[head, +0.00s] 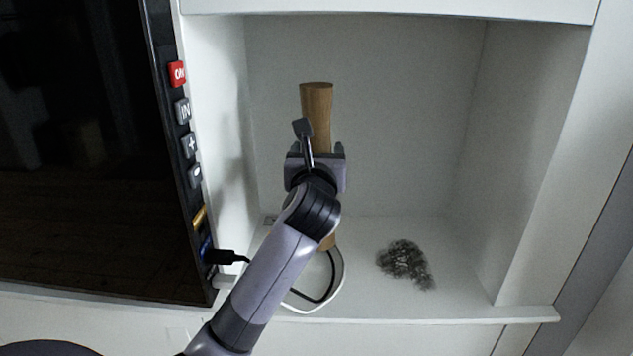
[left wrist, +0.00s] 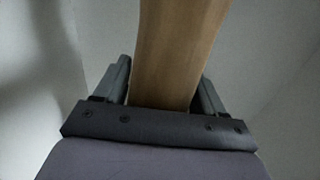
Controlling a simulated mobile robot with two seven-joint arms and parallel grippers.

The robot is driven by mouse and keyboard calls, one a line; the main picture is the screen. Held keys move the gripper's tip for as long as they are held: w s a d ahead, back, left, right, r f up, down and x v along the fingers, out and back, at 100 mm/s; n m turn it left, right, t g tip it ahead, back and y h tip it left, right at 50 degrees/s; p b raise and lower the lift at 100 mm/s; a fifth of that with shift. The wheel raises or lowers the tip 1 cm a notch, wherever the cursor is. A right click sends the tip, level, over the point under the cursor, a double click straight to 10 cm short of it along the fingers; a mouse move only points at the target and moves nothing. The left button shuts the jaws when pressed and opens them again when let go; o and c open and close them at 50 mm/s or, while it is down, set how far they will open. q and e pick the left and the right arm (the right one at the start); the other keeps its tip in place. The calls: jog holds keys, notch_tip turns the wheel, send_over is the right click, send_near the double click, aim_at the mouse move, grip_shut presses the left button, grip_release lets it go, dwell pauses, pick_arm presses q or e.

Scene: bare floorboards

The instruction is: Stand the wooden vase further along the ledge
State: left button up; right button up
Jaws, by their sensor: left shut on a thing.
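The wooden vase (head: 317,105) is tall, slim and brown and stands roughly upright in the white alcove in the head view. My left gripper (head: 316,150) is shut on it around its middle. In the left wrist view the vase (left wrist: 180,50) rises between the two fingers of my left gripper (left wrist: 163,88). My arm hides much of its lower part, and a bit of its base shows beside the arm, so I cannot tell whether it touches the ledge. The white ledge (head: 460,290) is the alcove's floor. My right gripper is not in view.
A dark, tangled clump (head: 405,263) lies on the ledge right of the vase. A looped cable (head: 340,280) lies by the vase's base. A dark screen (head: 80,150) with side buttons and a black plug (head: 222,257) stands left. The alcove's right wall (head: 530,150) bounds the ledge.

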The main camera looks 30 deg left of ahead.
pick_arm(q)
jog(key=shift+f+b, duration=0.3)
jog(key=shift+f, duration=1.6)
jog(key=o, duration=1.5)
jog(key=shift+f, duration=0.15)
jog(key=shift+c, duration=0.2)
jog(key=v, duration=1.2)
jog(key=shift+s, duration=0.15)
